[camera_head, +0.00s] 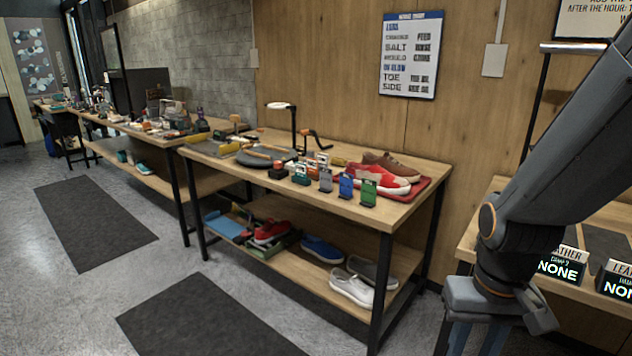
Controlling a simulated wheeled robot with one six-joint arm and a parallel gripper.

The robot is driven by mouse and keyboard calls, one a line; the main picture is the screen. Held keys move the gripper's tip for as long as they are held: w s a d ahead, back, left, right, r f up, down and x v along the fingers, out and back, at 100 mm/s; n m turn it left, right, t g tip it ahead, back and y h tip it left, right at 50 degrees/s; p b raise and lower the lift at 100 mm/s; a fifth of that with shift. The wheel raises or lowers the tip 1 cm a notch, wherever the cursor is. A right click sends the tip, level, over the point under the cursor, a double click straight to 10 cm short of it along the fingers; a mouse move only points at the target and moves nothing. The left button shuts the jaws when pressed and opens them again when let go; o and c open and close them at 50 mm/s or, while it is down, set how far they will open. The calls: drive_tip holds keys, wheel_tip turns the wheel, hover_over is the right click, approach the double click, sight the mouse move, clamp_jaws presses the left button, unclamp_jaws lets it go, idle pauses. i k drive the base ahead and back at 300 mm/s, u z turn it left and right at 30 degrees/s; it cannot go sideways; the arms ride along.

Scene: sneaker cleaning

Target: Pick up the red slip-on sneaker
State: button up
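A red shoe with white parts (379,181) lies on a red tray (424,184) at the right end of the middle workbench top. Another red shoe (271,231) sits on that bench's lower shelf, towards the left. I cannot tell from here which of the two is a slip-on. My gripper (478,343) points down at the bottom right, well to the right of the bench and apart from both shoes. Its fingertips are cut off by the frame edge, so its opening is hidden.
A brown shoe (393,165) lies behind the red-and-white one. Small coloured cards (346,186) stand along the bench front. A blue shoe (322,249), a white shoe (351,288) and a grey shoe (372,271) are on the lower shelf. Dark mats (205,320) lie on open floor.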

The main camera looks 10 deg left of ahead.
sight(387, 182)
drive_tip(key=u, duration=0.5)
drive_tip(key=i, duration=0.45)
drive_tip(key=u, duration=0.55)
drive_tip(key=i, duration=1.35)
drive_tip(key=z, duration=0.35)
